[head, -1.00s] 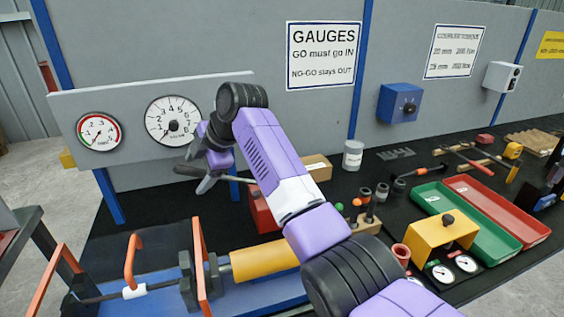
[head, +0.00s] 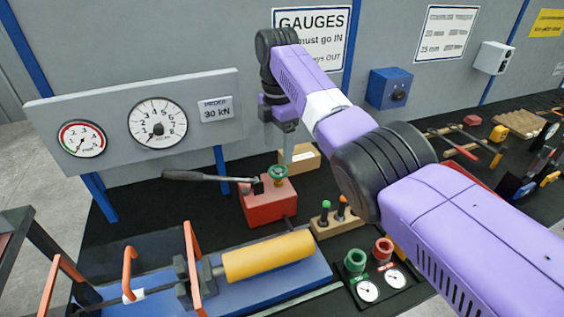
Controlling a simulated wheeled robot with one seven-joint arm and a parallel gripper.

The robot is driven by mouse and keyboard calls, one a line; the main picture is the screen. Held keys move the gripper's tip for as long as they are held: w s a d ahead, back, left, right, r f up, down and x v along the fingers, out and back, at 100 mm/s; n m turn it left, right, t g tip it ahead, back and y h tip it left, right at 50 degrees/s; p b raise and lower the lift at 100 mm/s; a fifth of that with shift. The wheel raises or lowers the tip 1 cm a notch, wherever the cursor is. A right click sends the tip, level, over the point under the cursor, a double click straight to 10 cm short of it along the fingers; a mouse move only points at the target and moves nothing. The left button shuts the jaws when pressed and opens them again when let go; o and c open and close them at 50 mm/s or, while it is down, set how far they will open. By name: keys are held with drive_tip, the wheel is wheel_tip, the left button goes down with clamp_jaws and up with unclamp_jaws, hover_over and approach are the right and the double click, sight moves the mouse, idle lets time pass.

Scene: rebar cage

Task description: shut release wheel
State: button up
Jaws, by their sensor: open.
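The release wheel (head: 278,171) is a small green handwheel on top of the red hand pump (head: 268,203), with the pump's long grey lever (head: 205,176) reaching out to the left. My gripper (head: 287,155) hangs above and slightly right of the wheel in the picture, fingers pointing down. It holds nothing that I can see. Whether its fingertips touch the wheel is hard to tell; they look apart from it. How far the wheel is turned cannot be read.
A yellow cylinder (head: 268,256) lies on a blue bed (head: 290,278) in front, with orange guards (head: 192,262) at its left.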

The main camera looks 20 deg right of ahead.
sight(279, 170)
drive_tip(key=shift+f+p, duration=0.65)
drive_tip(key=shift+f, duration=3.2)
drive_tip(key=c, duration=1.4)
drive_tip(key=shift+o, duration=0.2)
